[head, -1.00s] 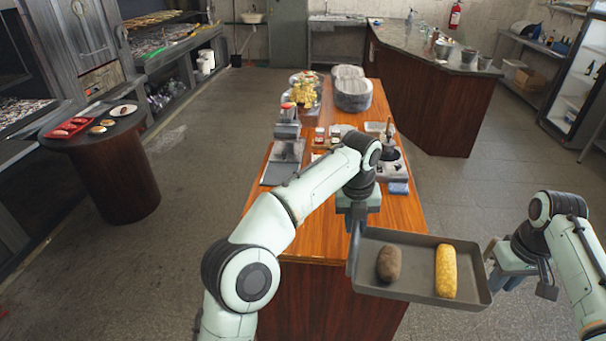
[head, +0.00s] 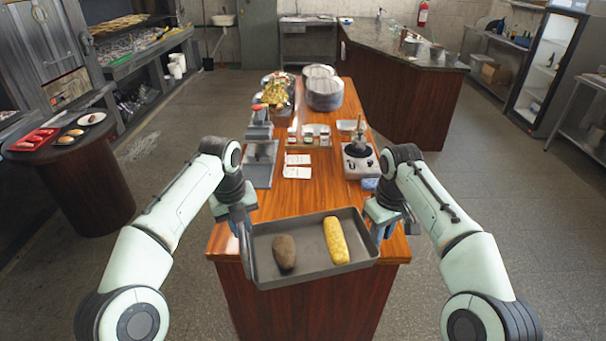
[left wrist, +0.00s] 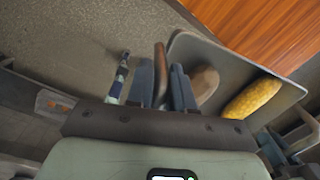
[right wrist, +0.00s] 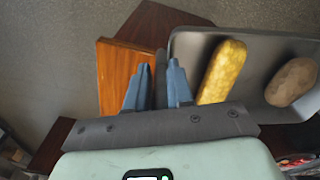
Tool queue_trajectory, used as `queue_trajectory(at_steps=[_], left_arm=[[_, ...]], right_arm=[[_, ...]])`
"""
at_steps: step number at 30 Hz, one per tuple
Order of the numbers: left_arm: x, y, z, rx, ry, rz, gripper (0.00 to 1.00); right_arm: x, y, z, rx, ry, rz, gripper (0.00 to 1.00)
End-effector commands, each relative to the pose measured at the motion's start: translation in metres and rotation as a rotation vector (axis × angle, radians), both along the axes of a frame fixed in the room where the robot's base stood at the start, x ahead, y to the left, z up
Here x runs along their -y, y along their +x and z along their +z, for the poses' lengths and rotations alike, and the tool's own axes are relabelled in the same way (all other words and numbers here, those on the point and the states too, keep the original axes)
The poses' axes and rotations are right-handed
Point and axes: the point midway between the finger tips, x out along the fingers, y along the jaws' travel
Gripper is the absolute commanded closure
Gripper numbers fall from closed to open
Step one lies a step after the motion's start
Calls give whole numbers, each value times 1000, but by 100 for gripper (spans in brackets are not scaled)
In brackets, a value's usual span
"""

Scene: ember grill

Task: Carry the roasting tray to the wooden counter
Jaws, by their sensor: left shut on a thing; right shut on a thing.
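The grey roasting tray (head: 312,262) is held level between my two grippers at the near edge of the wooden counter (head: 284,206). It holds a brown potato (head: 285,252) on the left and a yellow corn cob (head: 336,240) on the right. My left gripper (head: 244,225) is shut on the tray's left side; it also shows in the left wrist view (left wrist: 162,85). My right gripper (head: 380,226) is shut on the tray's right side; it also shows in the right wrist view (right wrist: 160,88). I cannot tell whether the tray touches the counter.
The near part of the counter top is clear. A round table (head: 80,185) stands to the left.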

Motion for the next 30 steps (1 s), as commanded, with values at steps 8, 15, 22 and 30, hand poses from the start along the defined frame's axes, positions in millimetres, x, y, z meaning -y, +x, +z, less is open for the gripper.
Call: queue_trajectory(at_steps=[8, 15, 22, 30], left_arm=[[7, 0, 2, 4, -13, -11, 100], [7, -1, 1, 4, -13, -11, 100], [7, -13, -15, -1, -13, -11, 100], [7, -35, -42, -1, -12, -12, 100]], right_arm=[[-8, 0, 2, 2, 13, 14, 100], [-8, -1, 0, 1, 12, 14, 100], [-8, -13, -15, -2, 12, 14, 100], [-7, -36, -42, -2, 12, 12, 100]])
